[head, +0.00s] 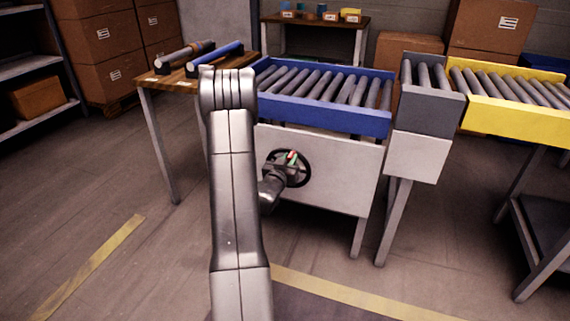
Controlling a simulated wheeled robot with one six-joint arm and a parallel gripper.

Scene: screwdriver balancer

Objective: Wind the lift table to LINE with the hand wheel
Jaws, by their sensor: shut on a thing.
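The hand wheel (304,181) is a dark ring on the pale front panel (343,176) of the lift table, below the blue roller bed (319,112). A small red and green mark shows near its top. My gripper (291,172) is at the wheel, shut on a part of it; its fingertips are small in the picture and partly hidden by my wrist. My arm stands in front of the left part of the table and hides the panel's left edge. I cannot make out a LINE mark or pointer.
A grey roller section (431,99) joins the lift table to a yellow conveyor (515,116) at right. A wooden table (175,83) with rods stands at left. Boxes (103,45) and a back bench (315,19) are behind. The floor in front is clear.

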